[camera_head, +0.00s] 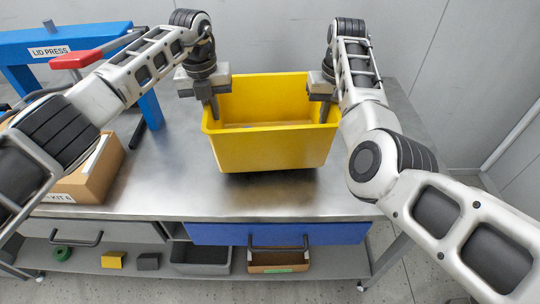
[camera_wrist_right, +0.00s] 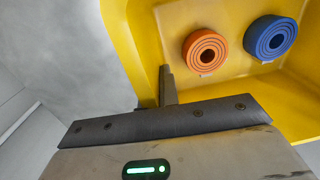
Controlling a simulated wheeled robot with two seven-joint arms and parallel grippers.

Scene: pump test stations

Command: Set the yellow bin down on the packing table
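The yellow bin (camera_head: 270,145) is upright over the steel packing table (camera_head: 180,185), near its middle. A dark shadow lies under its front edge; I cannot tell whether its base touches the tabletop. My left gripper (camera_head: 211,104) is at the bin's left rim and my right gripper (camera_head: 324,102) at its right rim, both closed on the walls. In the right wrist view, a finger stands against the yellow wall (camera_wrist_right: 136,40). An orange coil (camera_wrist_right: 205,52) and a blue coil (camera_wrist_right: 270,38) lie inside the bin.
A blue lid press (camera_head: 60,45) with a red handle stands at the back left. A cardboard kit box (camera_head: 92,175) sits at the table's left end. Bare tabletop lies in front of the bin. A blue drawer (camera_head: 278,234) and a shelf with small items are below.

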